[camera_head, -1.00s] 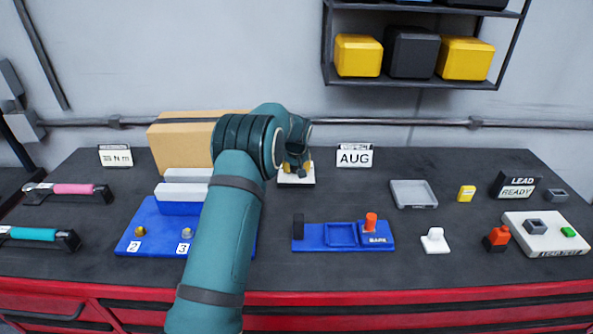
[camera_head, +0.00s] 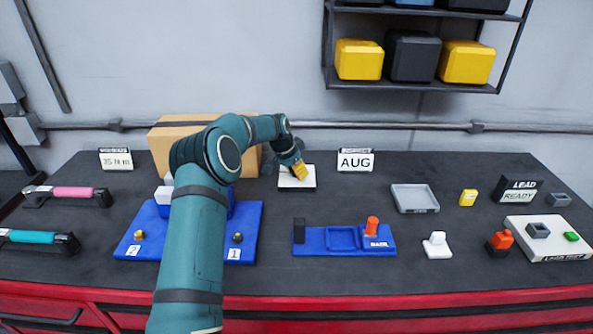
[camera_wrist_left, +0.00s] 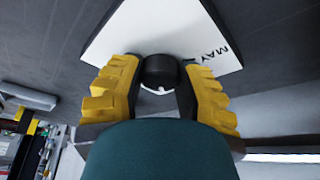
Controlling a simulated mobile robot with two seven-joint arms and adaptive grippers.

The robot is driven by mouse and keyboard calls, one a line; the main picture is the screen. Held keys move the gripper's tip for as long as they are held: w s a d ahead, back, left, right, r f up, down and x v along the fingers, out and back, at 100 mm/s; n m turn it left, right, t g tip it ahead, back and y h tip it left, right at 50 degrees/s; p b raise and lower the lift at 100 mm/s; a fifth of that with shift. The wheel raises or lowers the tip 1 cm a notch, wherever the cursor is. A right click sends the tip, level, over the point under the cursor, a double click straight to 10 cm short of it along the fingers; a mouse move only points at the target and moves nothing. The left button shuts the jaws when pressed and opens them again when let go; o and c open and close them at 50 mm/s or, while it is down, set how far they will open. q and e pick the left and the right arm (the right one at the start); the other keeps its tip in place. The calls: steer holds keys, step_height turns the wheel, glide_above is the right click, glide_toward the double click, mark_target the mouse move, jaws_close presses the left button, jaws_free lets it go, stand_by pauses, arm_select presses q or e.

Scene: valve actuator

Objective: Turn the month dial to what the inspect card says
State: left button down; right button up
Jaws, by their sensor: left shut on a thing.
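The month dial is a white plate (camera_head: 284,183) with a dark round knob, lying at the back middle of the bench. My left gripper (camera_head: 300,170) is tilted down over it and hides the knob in the head view. In the left wrist view the yellow fingers (camera_wrist_left: 162,72) are shut on the black knob (camera_wrist_left: 160,68), one on each side. The word MAY is readable on the white plate (camera_wrist_left: 130,35) there; the knob's pointer position cannot be told. The inspect card (camera_head: 356,161) stands right of the dial and reads AUG. My right gripper is not in view.
A cardboard box (camera_head: 166,142) stands behind my left arm. A blue stand (camera_head: 140,224) sits under the arm. A blue base with an orange peg (camera_head: 372,225), a grey tray (camera_head: 415,199) and a white connector block (camera_head: 530,232) lie to the right. The bench around the dial's front is clear.

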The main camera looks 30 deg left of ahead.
arm_select(q)
steer(key=m+h+p, duration=0.1)
steer(key=m, duration=0.2)
steer(key=m+g+h, duration=0.1)
steer(key=m, duration=0.1)
steer(key=shift+w+m+p, duration=0.1)
steer(key=shift+m+p, duration=0.25)
steer(key=shift+m, duration=0.05)
stand_by(0.4)
steer(key=c, duration=0.5)
jaws_free()
steer(key=shift+c, duration=0.2)
steer(key=v, duration=1.2)
steer(key=shift+w, duration=0.2)
